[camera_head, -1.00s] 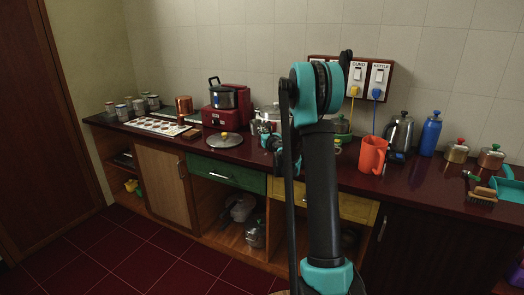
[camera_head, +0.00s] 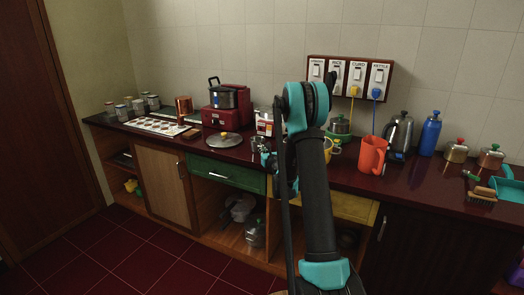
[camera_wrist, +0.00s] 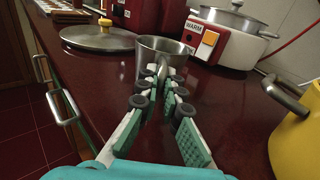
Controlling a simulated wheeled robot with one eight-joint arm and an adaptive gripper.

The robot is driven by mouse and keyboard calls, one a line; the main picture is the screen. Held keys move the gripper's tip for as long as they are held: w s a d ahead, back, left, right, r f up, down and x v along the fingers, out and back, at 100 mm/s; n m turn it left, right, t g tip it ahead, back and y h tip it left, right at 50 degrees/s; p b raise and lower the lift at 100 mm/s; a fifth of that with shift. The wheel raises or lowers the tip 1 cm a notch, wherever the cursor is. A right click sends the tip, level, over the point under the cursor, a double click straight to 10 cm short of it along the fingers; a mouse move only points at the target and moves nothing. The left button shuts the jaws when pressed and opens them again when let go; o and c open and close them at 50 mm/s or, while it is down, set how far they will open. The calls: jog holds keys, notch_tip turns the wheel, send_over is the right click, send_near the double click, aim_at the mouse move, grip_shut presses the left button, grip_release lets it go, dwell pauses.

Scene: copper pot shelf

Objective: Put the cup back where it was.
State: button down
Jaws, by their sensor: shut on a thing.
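The cup is a plain steel tumbler. It shows in the wrist view (camera_wrist: 163,58) straight ahead, upright, at the far end of my fingers. My gripper (camera_wrist: 165,82) is shut on its near side, and the fingertips hide part of the lower wall. In the head view the small steel cup (camera_head: 257,143) is beside the green drawer's top edge, and my gripper (camera_head: 270,158) is partly hidden by my arm. The cup is over the dark red counter (camera_wrist: 95,72); I cannot tell whether its base touches it.
A steel lid (camera_wrist: 98,38) lies left of the cup. A red and white cooker (camera_wrist: 225,38) stands behind it to the right. A yellow vessel (camera_wrist: 298,135) is close on the right. An orange mug (camera_head: 372,155) stands farther right. The counter's front edge runs along the left.

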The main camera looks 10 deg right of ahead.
jog(key=shift+s+f, duration=0.25)
jog(key=shift+f, duration=0.15)
jog(key=c, duration=1.7)
grip_release()
jog(key=shift+r, duration=0.1)
